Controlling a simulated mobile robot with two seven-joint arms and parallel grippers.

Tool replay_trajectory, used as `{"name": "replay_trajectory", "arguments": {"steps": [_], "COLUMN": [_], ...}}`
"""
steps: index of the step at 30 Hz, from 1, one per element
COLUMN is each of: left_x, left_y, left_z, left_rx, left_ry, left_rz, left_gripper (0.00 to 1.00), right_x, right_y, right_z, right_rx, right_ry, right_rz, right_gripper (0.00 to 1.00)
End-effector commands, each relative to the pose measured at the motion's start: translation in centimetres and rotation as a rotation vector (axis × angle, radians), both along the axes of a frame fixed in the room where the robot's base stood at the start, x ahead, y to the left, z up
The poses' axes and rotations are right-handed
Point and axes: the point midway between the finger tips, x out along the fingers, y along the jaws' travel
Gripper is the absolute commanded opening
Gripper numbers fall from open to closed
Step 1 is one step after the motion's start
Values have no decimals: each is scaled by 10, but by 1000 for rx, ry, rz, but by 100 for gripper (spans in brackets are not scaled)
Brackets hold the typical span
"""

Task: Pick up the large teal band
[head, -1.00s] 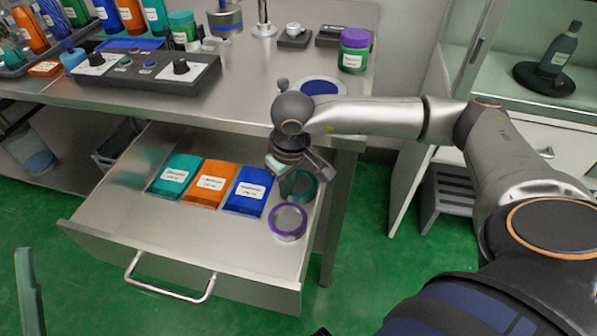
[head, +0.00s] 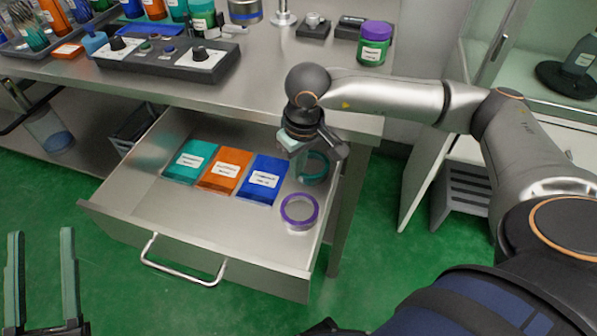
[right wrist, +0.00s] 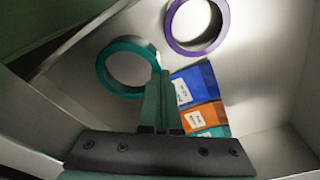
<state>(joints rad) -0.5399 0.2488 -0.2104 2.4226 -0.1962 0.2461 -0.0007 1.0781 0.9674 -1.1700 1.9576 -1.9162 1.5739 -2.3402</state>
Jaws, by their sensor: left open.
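The large teal band (head: 314,168) is a ring near the right wall of the open drawer (head: 235,250), partly hidden behind my right gripper (head: 303,165). In the right wrist view the teal band (right wrist: 105,70) has its wall at the tips of my right gripper (right wrist: 158,75). The fingers are close together there and look shut on the wall, though their tips hide the contact. I cannot tell whether the band is clear of the drawer floor. My left gripper (head: 42,235) is open and empty over the green floor, far left of the drawer.
A purple-rimmed ring (head: 299,211) lies in front of the teal band. Teal (head: 190,161), orange (head: 225,170) and blue (head: 260,180) labelled packs lie left of it. The drawer walls and the countertop (head: 265,85) edge are close to my right arm.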

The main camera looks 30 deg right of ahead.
Motion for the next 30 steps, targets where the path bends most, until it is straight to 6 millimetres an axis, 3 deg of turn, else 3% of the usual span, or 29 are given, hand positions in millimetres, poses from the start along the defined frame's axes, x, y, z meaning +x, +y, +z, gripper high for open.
{"name": "replay_trajectory", "arguments": {"steps": [6,11,21,30], "left_x": [17,19,23,24], "left_y": [4,5,6,7], "left_z": [-40,-48,-64,-70], "left_rx": [-3,-2,-3,-2], "left_ry": [195,222,292,318], "left_rz": [33,37,47,50], "left_gripper": [50,50,50,50], "right_x": [0,25,93,133], "right_y": [0,23,81,114], "right_z": [41,38,38,37], "right_rx": [1,2,1,0], "right_ry": [-3,0,1,0], "right_rz": [0,3,0,0], "right_gripper": [0,0,0,0]}}
